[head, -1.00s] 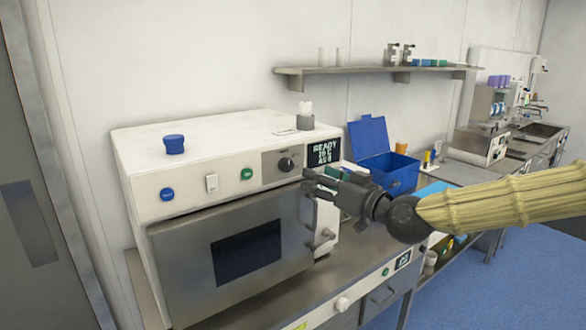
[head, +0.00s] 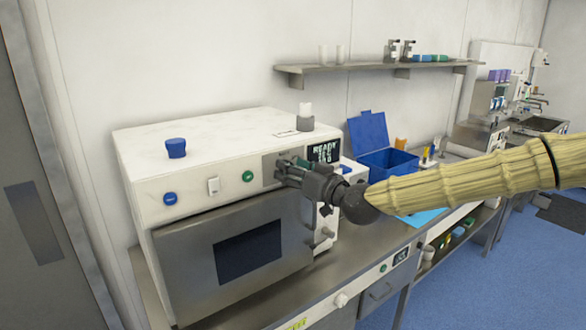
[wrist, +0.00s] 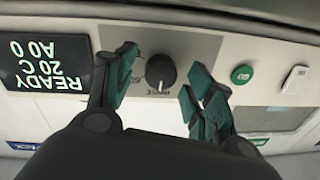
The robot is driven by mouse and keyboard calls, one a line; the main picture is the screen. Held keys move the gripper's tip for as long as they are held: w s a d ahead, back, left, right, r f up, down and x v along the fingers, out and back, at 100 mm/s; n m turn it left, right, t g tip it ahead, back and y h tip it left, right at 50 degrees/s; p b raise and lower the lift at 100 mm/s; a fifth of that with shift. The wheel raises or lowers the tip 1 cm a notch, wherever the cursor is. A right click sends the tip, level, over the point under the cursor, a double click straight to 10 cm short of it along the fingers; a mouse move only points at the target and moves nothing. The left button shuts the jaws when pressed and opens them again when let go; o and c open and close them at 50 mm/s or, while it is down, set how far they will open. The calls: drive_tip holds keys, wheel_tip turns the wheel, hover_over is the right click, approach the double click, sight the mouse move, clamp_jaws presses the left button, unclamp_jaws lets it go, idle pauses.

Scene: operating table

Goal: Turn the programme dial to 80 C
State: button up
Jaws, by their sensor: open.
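The programme dial (wrist: 160,72) is a round black knob with a white pointer line on a grey panel (wrist: 185,45). In the upside-down wrist view it sits between the fingers of my gripper (wrist: 160,90). The gripper is open, with green pads on either side of the knob and visible gaps. The display (wrist: 48,63) beside the panel reads READY, 20 C, A0 0. In the head view my gripper (head: 282,172) covers the dial at the front of the white machine (head: 225,130), and the display (head: 324,152) shows just right of it.
A green button (wrist: 243,74) and a white rocker switch (wrist: 294,79) lie beside the panel. The machine's steel door (head: 180,260) is below. A blue cup (head: 176,148) stands on top. An open blue box (head: 370,135) sits on the bench to the right.

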drive_tip(key=c, duration=1)
drive_tip(key=shift+c, duration=0.2)
drive_tip(key=shift+f+m+b, duration=0.2)
drive_tip(key=shift+m+b, duration=0.1)
drive_tip(key=shift+b, duration=0.35)
drive_tip(key=shift+a+r+m+t+h+b, duration=0.1)
drive_tip(key=shift+m+t+h+b, duration=0.25)
drive_tip(key=shift+m+b, duration=5.45)
drive_tip(key=shift+m+t+h+b, duration=0.25)
drive_tip(key=shift+m+t+b, duration=0.2)
drive_tip(key=shift+m+b, duration=5.35)
drive_tip(key=shift+m+p, duration=0.65)
drive_tip(key=shift+m, duration=0.05)
